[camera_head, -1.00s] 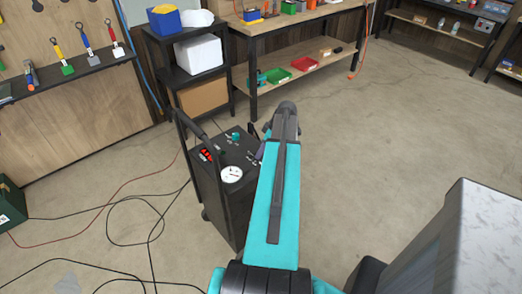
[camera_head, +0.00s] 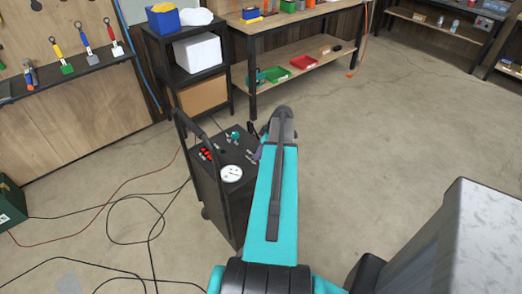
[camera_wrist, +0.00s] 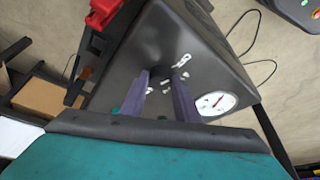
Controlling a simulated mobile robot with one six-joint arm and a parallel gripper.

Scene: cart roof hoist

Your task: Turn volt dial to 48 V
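The black cart (camera_head: 230,205) stands upright left of my arm, with a sloped dark top panel. On the panel are a round white gauge (camera_head: 231,173), red parts (camera_head: 205,153) and small white labels. In the wrist view the gauge (camera_wrist: 217,103) has a red needle and lies right of my fingers. My gripper (camera_wrist: 160,76) has its two purple fingers apart, with a dark round knob (camera_wrist: 160,73) between the tips. White marks surround the knob, but their numbers are too small to read. I cannot tell whether the fingers touch the knob. In the head view my arm hides most of my gripper.
A black shelf (camera_head: 186,75) with boxes and a wooden workbench (camera_head: 300,16) stand behind the cart. Black and red cables (camera_head: 130,200) lie on the floor to the left. A grey-white block (camera_head: 485,235) is at the lower right.

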